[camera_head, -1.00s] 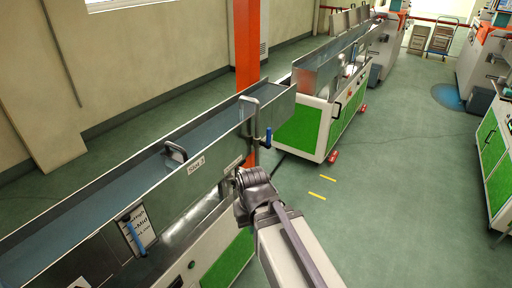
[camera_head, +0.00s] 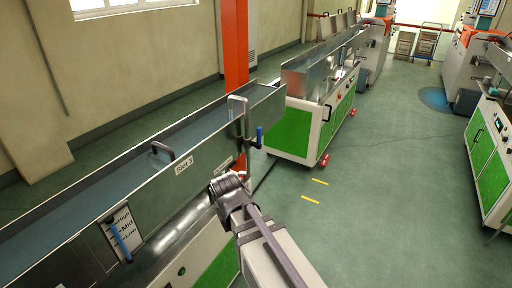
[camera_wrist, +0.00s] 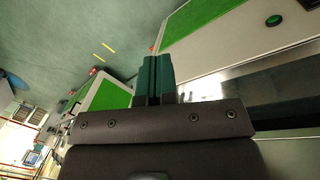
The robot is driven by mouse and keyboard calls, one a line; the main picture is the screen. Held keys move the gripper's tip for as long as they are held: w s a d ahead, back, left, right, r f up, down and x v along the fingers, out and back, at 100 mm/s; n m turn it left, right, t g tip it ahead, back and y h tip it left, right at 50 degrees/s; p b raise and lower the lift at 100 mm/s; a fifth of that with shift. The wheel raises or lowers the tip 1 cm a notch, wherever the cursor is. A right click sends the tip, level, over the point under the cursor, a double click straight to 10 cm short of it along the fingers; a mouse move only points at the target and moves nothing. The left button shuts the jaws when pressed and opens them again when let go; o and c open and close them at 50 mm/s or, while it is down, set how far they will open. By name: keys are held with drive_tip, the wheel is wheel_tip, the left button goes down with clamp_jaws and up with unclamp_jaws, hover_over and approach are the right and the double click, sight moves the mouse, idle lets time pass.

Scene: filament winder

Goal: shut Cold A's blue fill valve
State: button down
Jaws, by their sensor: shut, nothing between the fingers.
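A metal trough (camera_head: 130,200) with a small label runs from the lower left to the middle in the head view. A small blue valve handle (camera_head: 259,137) stands upright beside the bent pipe (camera_head: 238,115) at its far end. A longer blue handle or tube (camera_head: 121,242) slants across a level label at the near left. I cannot tell from the labels which is Cold A's fill valve. My gripper's fingers (camera_wrist: 155,78) are shut and empty in the wrist view, where neither blue part shows. In the head view my wrist is beside the trough, nearer than the upright handle and apart from it.
An orange-red post (camera_head: 236,55) stands behind the trough's far end. A green-panelled cabinet (camera_head: 293,132) with a second trough is beyond, and another green-panelled machine (camera_head: 485,150) is at the right. The green floor (camera_head: 385,190) between them is clear.

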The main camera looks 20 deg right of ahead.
sight(258, 134)
drive_tip(key=w+d+n+t+h+b, duration=0.1)
drive_tip(key=w+d+t+h+b, duration=0.3)
drive_tip(key=w, duration=0.6)
drive_tip(key=w+r+n+t+h, duration=0.5)
drive_tip(key=w+r+t+h, duration=0.1)
drive_tip(key=w+r, duration=0.4)
drive_tip(key=shift+d+r+h, duration=0.15)
drive_tip(key=shift+r+h, duration=0.25)
drive_tip(key=shift+h, duration=0.5)
drive_tip(key=shift+w, duration=0.1)
drive_tip(key=x, duration=1.4)
drive_tip(key=shift+d, duration=0.15)
